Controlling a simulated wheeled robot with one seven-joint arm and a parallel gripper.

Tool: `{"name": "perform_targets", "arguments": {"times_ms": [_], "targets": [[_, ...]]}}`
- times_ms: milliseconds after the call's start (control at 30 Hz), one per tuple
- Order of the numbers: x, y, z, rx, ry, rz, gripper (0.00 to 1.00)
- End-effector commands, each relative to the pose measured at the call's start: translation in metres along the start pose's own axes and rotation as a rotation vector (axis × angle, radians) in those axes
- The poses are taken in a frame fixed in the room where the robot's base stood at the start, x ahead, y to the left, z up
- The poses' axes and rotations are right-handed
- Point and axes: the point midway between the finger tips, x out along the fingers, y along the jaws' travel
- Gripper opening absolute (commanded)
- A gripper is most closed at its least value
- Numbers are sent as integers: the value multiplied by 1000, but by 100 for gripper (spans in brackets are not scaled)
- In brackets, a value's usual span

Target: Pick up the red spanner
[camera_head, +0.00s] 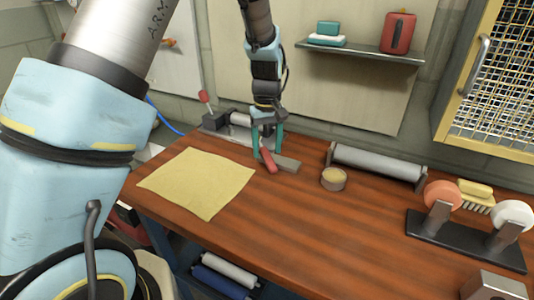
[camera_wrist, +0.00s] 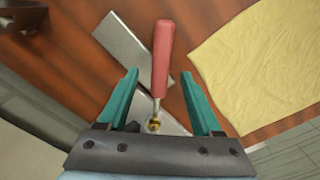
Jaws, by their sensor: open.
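The red spanner (camera_head: 268,161) lies on the wooden workbench; in the wrist view it shows a red handle (camera_wrist: 162,52), a thin metal shaft and a brass-coloured end. My gripper (camera_head: 267,149) is open and points down over it. In the wrist view my gripper (camera_wrist: 159,78) has its green fingers on either side of the shaft, with clear gaps on both sides. The handle reaches out past the fingertips. A flat grey bar (camera_head: 287,165) lies close beside the handle; part of the bar is hidden behind the tool.
A yellow cloth (camera_head: 197,182) lies to the left on the bench (camera_head: 300,225). A small round tin (camera_head: 333,179) and a grey roller (camera_head: 377,163) stand to the right. A grey device with a red-knobbed lever (camera_head: 204,98) stands behind. The front middle is clear.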

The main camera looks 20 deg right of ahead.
Motion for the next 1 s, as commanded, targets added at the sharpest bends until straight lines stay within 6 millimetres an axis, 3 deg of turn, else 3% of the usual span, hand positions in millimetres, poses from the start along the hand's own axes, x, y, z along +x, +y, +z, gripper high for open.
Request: {"name": "perform_targets", "arguments": {"times_ms": [167, 400, 1000], "targets": [[16, -1, 0, 0, -1, 0, 66], [18, 0, -1, 0, 1, 1, 65], [18, 0, 0, 0, 0, 0, 0]]}}
